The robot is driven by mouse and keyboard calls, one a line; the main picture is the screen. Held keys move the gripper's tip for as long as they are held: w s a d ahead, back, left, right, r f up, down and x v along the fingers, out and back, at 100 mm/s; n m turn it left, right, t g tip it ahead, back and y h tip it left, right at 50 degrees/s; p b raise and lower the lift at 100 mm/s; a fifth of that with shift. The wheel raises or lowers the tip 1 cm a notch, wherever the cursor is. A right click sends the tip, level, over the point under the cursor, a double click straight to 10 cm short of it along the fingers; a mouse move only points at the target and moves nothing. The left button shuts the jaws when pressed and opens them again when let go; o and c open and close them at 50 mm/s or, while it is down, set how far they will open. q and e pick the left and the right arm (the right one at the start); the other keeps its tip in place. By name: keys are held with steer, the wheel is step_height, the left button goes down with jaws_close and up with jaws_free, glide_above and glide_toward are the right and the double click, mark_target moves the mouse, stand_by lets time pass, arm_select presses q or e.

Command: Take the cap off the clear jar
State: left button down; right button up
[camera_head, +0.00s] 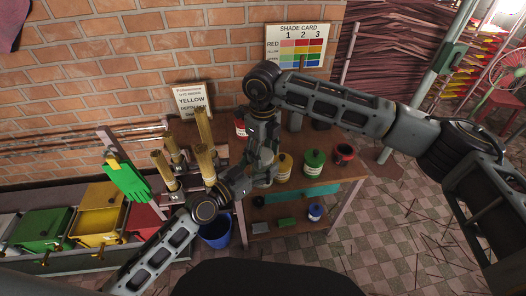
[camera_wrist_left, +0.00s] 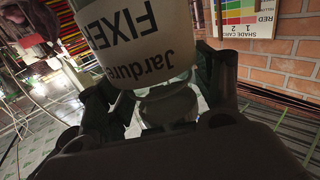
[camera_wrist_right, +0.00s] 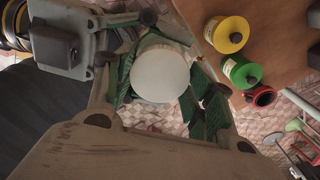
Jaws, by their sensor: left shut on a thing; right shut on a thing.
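The clear jar (camera_wrist_left: 168,100) shows in the left wrist view with a white label (camera_wrist_left: 125,35) reading FIXER, upside down in that picture. My left gripper (camera_wrist_left: 160,88) is shut on the jar, its fingers on either side. The white round cap (camera_wrist_right: 160,72) shows in the right wrist view between the green-padded fingers of my right gripper (camera_wrist_right: 160,85), which is shut on it. In the head view both grippers are close together at the table's left part, and the arms mostly hide the jar. I cannot tell whether the cap still touches the jar.
A yellow jar (camera_head: 284,170), a green jar (camera_head: 313,164) and a red pot (camera_head: 344,154) stand on the table to the right. Upright brass tubes (camera_head: 205,165) stand to the left. A blue bucket (camera_head: 215,234) is on the floor. The shade card (camera_head: 297,45) hangs behind.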

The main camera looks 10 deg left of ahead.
steer(key=shift+r, duration=0.1)
steer(key=shift+r, duration=1.95)
steer(key=shift+f, duration=0.1)
